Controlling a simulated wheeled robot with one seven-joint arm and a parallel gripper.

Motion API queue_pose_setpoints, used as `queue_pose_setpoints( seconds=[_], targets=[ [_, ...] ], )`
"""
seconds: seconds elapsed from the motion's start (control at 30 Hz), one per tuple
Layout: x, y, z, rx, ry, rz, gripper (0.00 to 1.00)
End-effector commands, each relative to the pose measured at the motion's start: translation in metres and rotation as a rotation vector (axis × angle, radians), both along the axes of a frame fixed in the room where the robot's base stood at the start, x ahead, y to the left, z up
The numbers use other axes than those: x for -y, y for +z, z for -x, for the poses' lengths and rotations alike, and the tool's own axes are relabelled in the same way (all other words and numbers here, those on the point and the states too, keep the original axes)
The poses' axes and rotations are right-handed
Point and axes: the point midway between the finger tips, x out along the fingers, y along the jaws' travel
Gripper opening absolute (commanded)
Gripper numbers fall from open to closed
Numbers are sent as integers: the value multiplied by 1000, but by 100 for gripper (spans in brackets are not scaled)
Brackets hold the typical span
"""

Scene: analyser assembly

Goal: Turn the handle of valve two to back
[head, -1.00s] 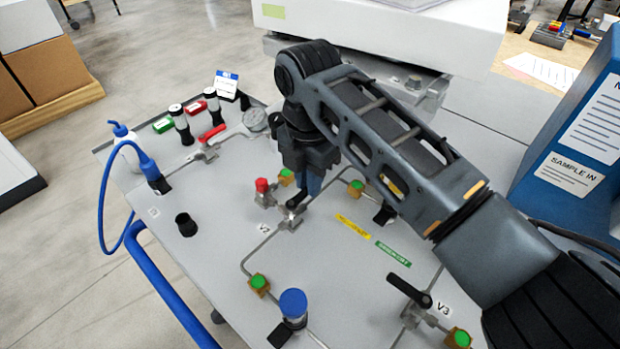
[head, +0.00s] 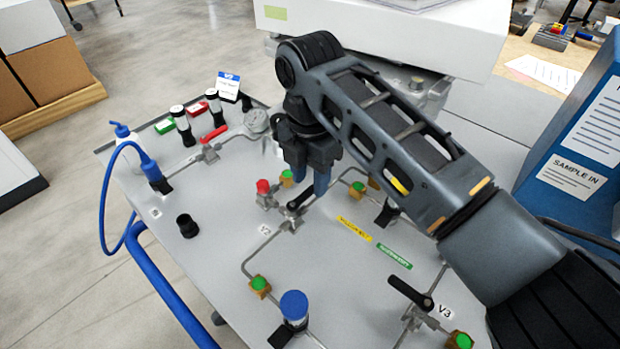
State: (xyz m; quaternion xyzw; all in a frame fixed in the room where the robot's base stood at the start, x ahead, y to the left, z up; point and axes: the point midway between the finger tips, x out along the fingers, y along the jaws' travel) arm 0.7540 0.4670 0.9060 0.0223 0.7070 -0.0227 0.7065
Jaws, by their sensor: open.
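Valve two, labelled V2, sits near the middle of the grey panel (head: 215,255). Its black handle (head: 300,199) points up and to the right in the picture, toward my gripper. My gripper (head: 322,188) points down just above and behind the handle's right end. Its blue fingertips are open, with no object seen between them. Whether a fingertip touches the handle I cannot tell. My arm hides part of the panel to the right.
A red-capped fitting (head: 264,187) stands close left of valve two. Valve V3 with a black handle (head: 409,293) is at the lower right. A blue-capped cylinder (head: 293,306) stands in front. A red-handled valve (head: 213,134) and a gauge (head: 256,121) lie behind left.

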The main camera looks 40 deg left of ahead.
Motion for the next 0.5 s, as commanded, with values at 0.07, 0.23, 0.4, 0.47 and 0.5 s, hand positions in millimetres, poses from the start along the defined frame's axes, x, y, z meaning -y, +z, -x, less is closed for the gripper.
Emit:
queue_pose_setpoints(
  seconds=[0.07,0.23,0.4,0.47,0.5],
  targets=[
    [-1,13,-1,3,1,-3,43],
    [-1,41,0,2,3,-3,43],
    [-1,60,0,1,1,-2,43],
    [0,63,0,1,1,0,43],
    [0,64,0,1,1,0,43]
  ],
)
